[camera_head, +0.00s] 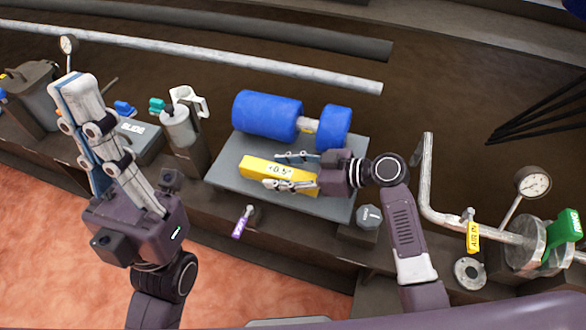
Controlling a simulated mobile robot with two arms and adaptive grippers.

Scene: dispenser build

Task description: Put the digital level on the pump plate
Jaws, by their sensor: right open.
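The digital level is a yellow bar (256,168) with a small display reading about +0.5°. It lies on the grey pump plate (231,178), in front of the blue pump and motor (266,115). My right gripper (275,170) reaches in from the right with its jaws open. One finger is on the far side of the level and one on the near side; whether they touch it is not clear.
A grey filter with a white handle (178,125) stands left of the plate. A purple tag (241,223) hangs in front. A grey weight (369,217) sits near the plate's right corner. Pipe, gauge (532,183) and green-handled valve (566,228) stand at right.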

